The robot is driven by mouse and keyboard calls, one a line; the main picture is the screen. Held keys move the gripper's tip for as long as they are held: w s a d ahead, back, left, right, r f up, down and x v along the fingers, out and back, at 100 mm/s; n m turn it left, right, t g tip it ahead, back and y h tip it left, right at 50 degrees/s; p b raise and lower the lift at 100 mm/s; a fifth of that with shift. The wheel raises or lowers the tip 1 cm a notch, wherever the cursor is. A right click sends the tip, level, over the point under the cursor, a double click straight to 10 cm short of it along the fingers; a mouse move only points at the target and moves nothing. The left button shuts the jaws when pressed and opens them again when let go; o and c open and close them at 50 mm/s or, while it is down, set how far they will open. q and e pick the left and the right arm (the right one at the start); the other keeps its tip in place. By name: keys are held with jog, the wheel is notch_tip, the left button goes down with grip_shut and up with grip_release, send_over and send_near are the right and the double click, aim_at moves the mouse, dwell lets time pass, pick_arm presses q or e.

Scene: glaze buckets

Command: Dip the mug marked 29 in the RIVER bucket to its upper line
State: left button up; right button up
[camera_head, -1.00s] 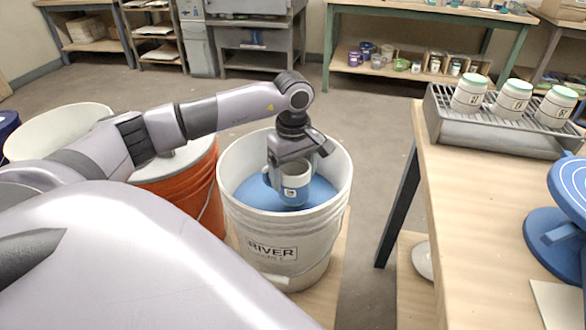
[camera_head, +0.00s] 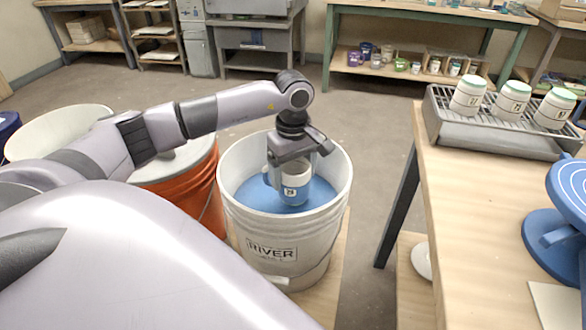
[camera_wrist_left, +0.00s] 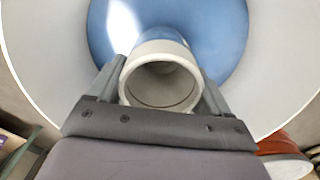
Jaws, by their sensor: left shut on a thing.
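The white RIVER bucket (camera_head: 273,251) stands on a board on the floor, holding blue glaze (camera_head: 252,196). My left gripper (camera_head: 291,165) is inside the bucket's mouth, shut on the mug marked 29 (camera_head: 296,192). The mug is roughly upright, with its label facing the head camera. Its lower end meets the blue glaze; how deep it sits is hard to tell. In the left wrist view the mug's open, pale and empty interior (camera_wrist_left: 161,84) shows between the fingers, with glaze behind. The dip lines cannot be made out. My right gripper is not in view.
An orange bucket (camera_head: 186,191) stands close left, and another white bucket (camera_head: 40,130) lies beyond it. At right, a wooden table (camera_head: 455,225) carries a metal rack (camera_head: 455,133) with three pale mugs and a blue banding wheel (camera_head: 556,235). Shelves line the back.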

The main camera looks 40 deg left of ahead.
pick_arm(q)
notch_tip(320, 180, up, 15)
jog(key=p, duration=1)
jog(key=shift+f, duration=0.15)
